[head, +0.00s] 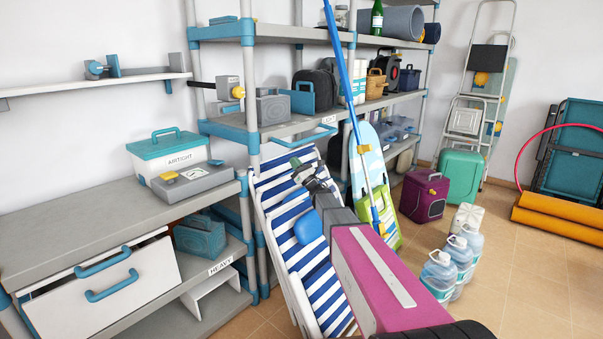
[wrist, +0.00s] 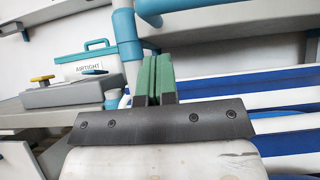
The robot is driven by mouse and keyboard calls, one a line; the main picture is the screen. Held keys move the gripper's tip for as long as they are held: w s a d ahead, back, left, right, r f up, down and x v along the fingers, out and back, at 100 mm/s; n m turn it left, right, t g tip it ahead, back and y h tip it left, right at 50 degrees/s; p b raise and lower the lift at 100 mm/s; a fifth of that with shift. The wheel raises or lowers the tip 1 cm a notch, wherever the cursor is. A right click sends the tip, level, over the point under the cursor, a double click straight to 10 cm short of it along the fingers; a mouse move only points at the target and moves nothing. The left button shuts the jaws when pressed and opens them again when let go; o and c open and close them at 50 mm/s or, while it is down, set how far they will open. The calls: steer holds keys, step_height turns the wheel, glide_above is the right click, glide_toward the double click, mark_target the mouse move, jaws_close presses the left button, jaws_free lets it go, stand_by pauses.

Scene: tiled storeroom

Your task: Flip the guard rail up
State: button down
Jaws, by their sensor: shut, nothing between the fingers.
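The guard rail appears to be the blue U-shaped bar (head: 303,138) along the front edge of the middle shelf, beside the LIGHT label. It hangs at or just below the shelf edge. My gripper (head: 296,164) is a little below this bar, in front of the striped deck chair, and looks apart from it. In the wrist view my gripper's green fingers (wrist: 153,78) are together and empty. A blue shelf post (wrist: 127,36) stands just behind them. I cannot pick out the rail for certain in the wrist view.
A blue-and-white striped deck chair (head: 276,187) leans close behind my arm. The middle shelf (head: 285,126) holds a grey box and a dark backpack (head: 316,92). An AIRTIGHT box (head: 167,151) stands on the left counter.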

steer(key=shift+r, duration=1.8)
steer(key=shift+r, duration=0.1)
